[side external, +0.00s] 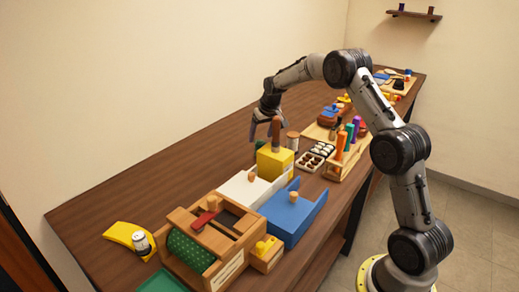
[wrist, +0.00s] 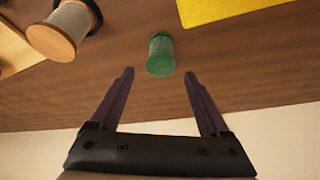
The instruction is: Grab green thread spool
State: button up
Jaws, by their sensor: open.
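The green thread spool (wrist: 160,55) stands on the brown table in the wrist view, just past my fingertips and roughly centred between them. My gripper (wrist: 159,74) is open, with its two dark fingers apart and nothing between them. In the side external view my gripper (side external: 266,135) hangs over the table behind the yellow block. I cannot make out the green spool clearly in that view.
A wooden spool with grey thread (wrist: 61,30) stands to the left in the wrist view. A yellow block (side external: 275,162) with a brown handle stands close to my gripper. A wooden rack of coloured handles (side external: 346,150) is to the right. Bare table (side external: 160,175) lies to the left.

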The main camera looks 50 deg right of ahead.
aim_at(260, 142)
jog(key=x, duration=0.4)
jog(key=shift+s+a+f, duration=0.2)
jog(key=shift+s+f, duration=0.1)
jog(key=shift+s, duration=0.05)
jog(key=shift+w+d+f, duration=0.1)
jog(key=shift+w+f, duration=0.1)
jog(key=shift+f, duration=0.15)
jog(key=shift+c, duration=0.3)
grip_shut()
